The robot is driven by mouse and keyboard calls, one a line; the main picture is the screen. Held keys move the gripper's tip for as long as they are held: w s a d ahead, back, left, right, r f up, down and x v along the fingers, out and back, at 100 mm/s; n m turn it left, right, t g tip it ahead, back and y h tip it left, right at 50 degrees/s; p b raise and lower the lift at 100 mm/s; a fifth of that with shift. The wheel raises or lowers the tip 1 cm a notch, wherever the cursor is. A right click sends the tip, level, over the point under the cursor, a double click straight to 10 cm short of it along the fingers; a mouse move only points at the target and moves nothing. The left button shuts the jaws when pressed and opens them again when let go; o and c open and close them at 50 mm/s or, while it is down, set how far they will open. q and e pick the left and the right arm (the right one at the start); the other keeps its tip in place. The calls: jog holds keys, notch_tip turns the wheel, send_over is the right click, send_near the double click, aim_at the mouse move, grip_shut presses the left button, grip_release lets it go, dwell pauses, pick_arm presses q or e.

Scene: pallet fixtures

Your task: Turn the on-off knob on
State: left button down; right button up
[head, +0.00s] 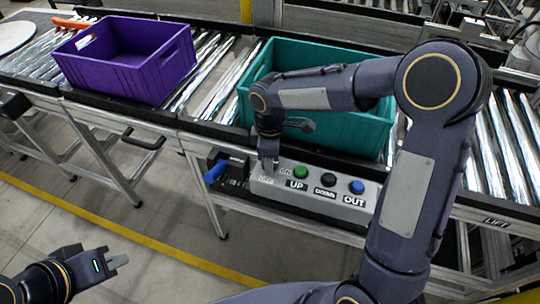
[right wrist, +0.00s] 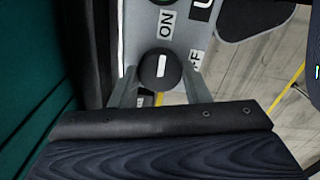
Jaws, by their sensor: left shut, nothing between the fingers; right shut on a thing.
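The black round on-off knob (right wrist: 160,72) shows in the right wrist view, between the two fingers of my right gripper (right wrist: 160,88). Its white mark runs up and down in that picture, roughly toward the ON label (right wrist: 167,23) above it. The OFF label (right wrist: 195,60) is to its right, partly covered by a finger. In the head view my right gripper (head: 268,163) points down at the left end of the grey control panel (head: 318,196) and hides the knob. It is shut on the knob. My left gripper (head: 118,261) is shut and empty, low at the left, away from the panel.
Green (head: 299,172), black (head: 328,179) and blue (head: 357,187) buttons sit right of the knob, labelled UP, DOWN and OUT. A teal crate (head: 350,135) and a purple crate (head: 125,80) stand on the roller conveyor behind. A blue-handled part (head: 215,172) is left of the panel.

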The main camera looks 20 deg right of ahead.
dwell(0.3)
jog(key=o, duration=1)
jog(key=shift+c, duration=0.2)
notch_tip(320, 180, up, 8)
jog(key=shift+f, duration=0.1)
